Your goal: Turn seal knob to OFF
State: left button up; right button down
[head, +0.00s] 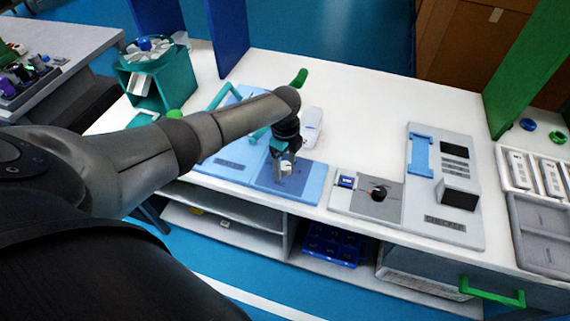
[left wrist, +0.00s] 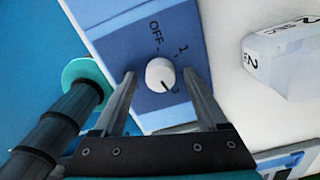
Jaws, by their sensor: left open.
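The seal knob (left wrist: 160,73) is a white round knob with a dark pointer line, on a blue panel (left wrist: 128,45). In the left wrist view, "OFF" is printed above it and "1" above right. The pointer line lies toward the knob's lower right, away from OFF. My left gripper (left wrist: 160,77) is open, with one finger on each side of the knob and visible gaps; I cannot tell how deep the fingers reach. In the head view, my left gripper (head: 284,161) points down over the blue panel (head: 309,188), largely hiding the knob. My right gripper is not in view.
A white block (left wrist: 285,62) marked "2" stands right of the panel; a white device (head: 312,127) stands behind the gripper. A grey panel (head: 390,208) with a black-and-red knob (head: 379,193) and a checker unit (head: 462,225) lie to the right. White table is bare behind them.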

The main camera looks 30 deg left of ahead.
pick_arm(q)
jog(key=shift+f, duration=0.1)
jog(key=shift+c, duration=0.3)
grip_shut()
dwell(0.4)
